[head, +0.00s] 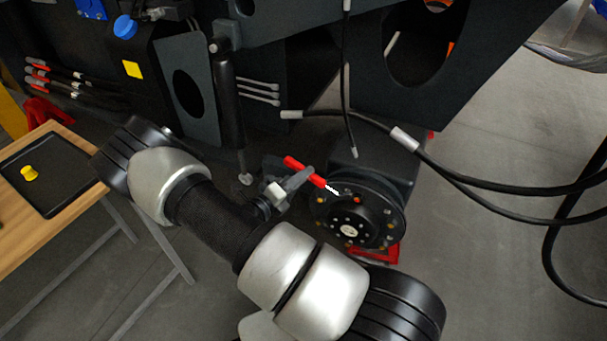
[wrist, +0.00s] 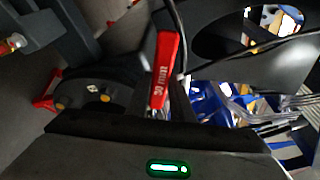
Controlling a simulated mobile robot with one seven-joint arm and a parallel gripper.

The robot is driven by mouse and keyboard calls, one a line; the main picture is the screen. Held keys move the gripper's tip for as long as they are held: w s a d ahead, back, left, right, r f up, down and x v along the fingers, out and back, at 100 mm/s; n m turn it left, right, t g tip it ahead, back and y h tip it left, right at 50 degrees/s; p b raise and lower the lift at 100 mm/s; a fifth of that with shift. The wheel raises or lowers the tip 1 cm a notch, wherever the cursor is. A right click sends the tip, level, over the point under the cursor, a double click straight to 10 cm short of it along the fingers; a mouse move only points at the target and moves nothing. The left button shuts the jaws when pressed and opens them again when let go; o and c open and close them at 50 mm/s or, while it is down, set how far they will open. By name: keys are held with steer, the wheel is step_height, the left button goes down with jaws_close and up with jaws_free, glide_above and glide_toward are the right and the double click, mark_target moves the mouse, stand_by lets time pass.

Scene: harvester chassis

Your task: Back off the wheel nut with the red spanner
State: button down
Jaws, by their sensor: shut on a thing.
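The red spanner (head: 305,171) is held in my gripper (head: 303,180); its silver end reaches down to the right, to the upper left edge of the wheel hub (head: 349,231). In the wrist view the spanner's red handle (wrist: 167,72) shows the marking "30 mm". The hub is a dark disc with several brass-coloured nuts and one orange-red nut (head: 357,200) near its top. In the wrist view the hub (wrist: 96,91) is at the left, seen at a slant. I cannot tell whether the spanner's end is on a nut.
Black hoses (head: 450,172) hang right of the hub, and one hangs just above it. The dark chassis (head: 290,45) is overhead. A red stand (head: 385,254) shows below the hub. At the left is a wooden table (head: 60,210) with a black tray (head: 60,190) and a yellow piece (head: 29,173).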

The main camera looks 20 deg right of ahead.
steer(key=s+a+p, duration=0.1)
steer(key=s+a, duration=0.6)
steer(key=a, duration=0.1)
steer(key=shift+a+p, duration=0.15)
steer(key=shift+p, duration=0.2)
stand_by(0.4)
steer(key=shift+r, duration=0.1)
stand_by(1.2)
